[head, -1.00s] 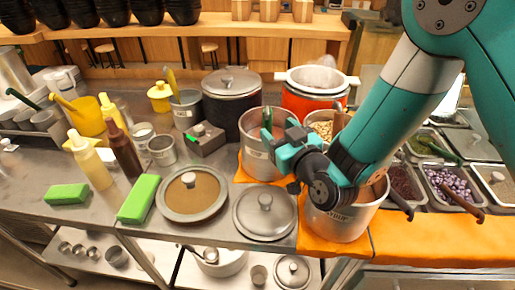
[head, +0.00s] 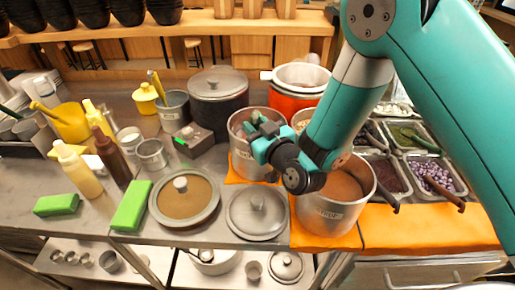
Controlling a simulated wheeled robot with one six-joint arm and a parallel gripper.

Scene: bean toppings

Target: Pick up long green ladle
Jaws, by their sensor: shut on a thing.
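The long green ladle (head: 255,116) stands in a steel pot (head: 246,160) at the middle of the counter. Only a short piece of its dark green handle shows above my gripper; the rest is hidden by the gripper and the pot wall. My gripper (head: 254,131), teal and black, is over the mouth of this pot, shut on the ladle's handle. My arm comes in from the upper right.
A steel pot of brown liquid (head: 325,215) is close by on the right, under my wrist. A grey-lidded dark pot (head: 218,105) and an orange pot (head: 285,103) stand behind. Lids (head: 258,232) lie in front. Topping trays (head: 462,192) are at right.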

